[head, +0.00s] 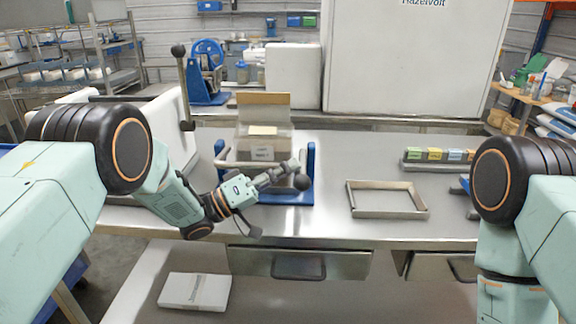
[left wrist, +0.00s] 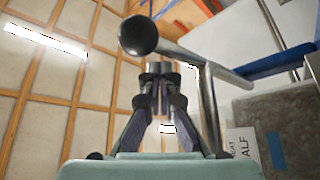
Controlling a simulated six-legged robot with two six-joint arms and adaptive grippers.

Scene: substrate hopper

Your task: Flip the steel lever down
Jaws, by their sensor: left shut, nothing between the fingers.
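A steel lever with a black ball knob (head: 302,182) is at the blue stand (head: 309,160) on the steel bench. Its knob sits low at the stand's front right. In the left wrist view the knob (left wrist: 138,36) and steel rod (left wrist: 228,74) cross just beyond my fingers. My left gripper (head: 292,164) is shut and empty, its tips close beside the knob; I cannot tell whether they touch the lever. The gripper's fingers (left wrist: 159,70) also show together in the left wrist view. Much of the lever is hidden by my gripper. My right gripper is out of view.
A box (head: 262,146) with an open flap stands behind the lever. A taller black-knobbed rod (head: 183,85) rises by the white housing at left. An empty metal frame (head: 388,214) lies to the right. Colored blocks (head: 435,154) sit farther right. Bench between is clear.

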